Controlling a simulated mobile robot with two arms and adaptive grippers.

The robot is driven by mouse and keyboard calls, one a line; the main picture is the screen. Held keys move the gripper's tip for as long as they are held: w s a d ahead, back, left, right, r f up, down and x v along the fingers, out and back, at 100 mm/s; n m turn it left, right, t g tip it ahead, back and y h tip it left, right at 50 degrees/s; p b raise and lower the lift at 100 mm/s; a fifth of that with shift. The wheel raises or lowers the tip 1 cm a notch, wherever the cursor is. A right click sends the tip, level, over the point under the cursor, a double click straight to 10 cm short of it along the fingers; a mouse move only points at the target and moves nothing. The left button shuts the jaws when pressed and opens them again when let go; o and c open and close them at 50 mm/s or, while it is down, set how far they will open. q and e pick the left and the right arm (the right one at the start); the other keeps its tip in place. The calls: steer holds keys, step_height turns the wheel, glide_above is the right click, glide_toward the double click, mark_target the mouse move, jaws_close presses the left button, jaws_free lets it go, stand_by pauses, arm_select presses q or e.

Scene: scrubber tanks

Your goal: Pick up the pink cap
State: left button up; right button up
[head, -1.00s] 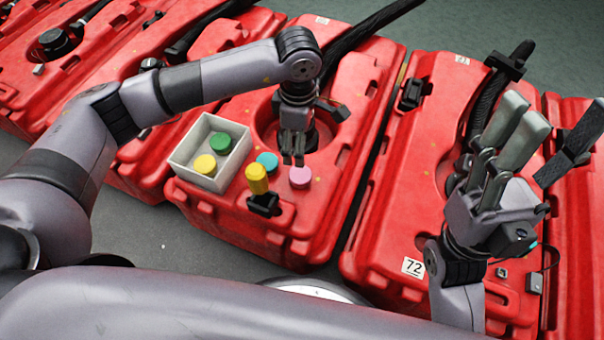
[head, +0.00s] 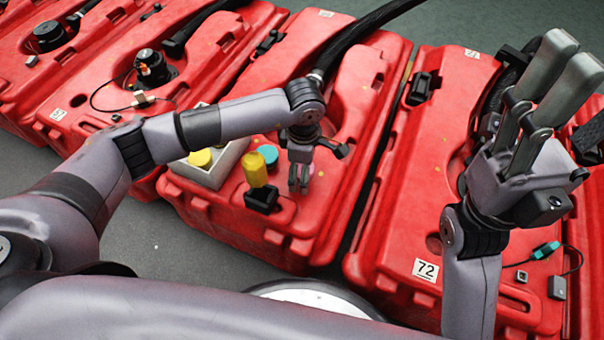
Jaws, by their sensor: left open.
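The pink cap does not show clearly now; my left gripper covers the place on the red tank (head: 285,232) where it sat. My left gripper (head: 298,188) is open and points down, its fingertips low over the tank top at that place. Whether the cap is between the fingers cannot be told. My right gripper (head: 567,72) is raised at the right with its fingers pointing up, apart and empty.
A teal cap (head: 268,153) and a yellow handle (head: 256,170) on a black fitting stand just left of my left gripper. A white box (head: 218,176) holding a yellow cap (head: 200,158) is partly hidden by my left arm. More red tanks stand either side.

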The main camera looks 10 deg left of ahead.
arm_select(q)
steer(key=shift+f, duration=0.2)
steer(key=shift+c, duration=0.3)
steer(key=c, duration=1)
